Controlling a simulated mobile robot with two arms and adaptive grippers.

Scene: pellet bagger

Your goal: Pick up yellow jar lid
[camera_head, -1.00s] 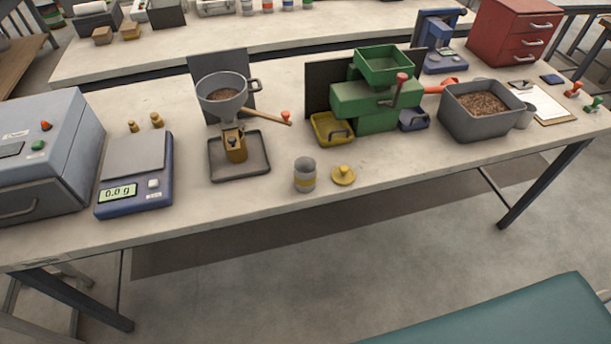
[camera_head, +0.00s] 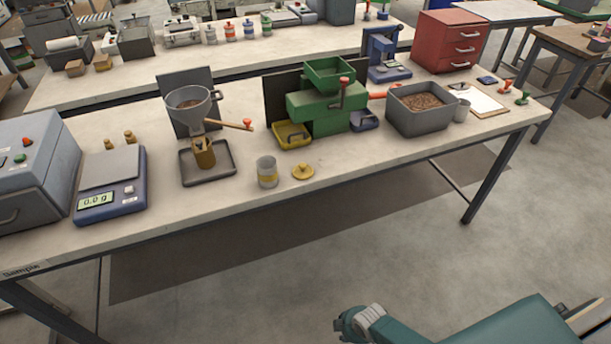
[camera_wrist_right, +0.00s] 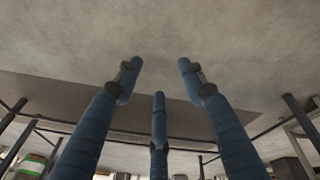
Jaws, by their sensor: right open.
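The yellow jar lid (camera_head: 303,172), a round disc with a small knob on top, lies near the front edge of the bench in the head view. That view shows floor and table legs, not the lid. My left gripper is not in view.
The bench (camera_head: 215,205) has free room in front of the lid. Behind it are a yellow tray (camera_head: 292,135) and a green machine (camera_head: 327,105). A funnel stand (camera_head: 206,155) and a scale (camera_head: 110,185) are to the left; a pellet bin (camera_head: 421,118) is to the right.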

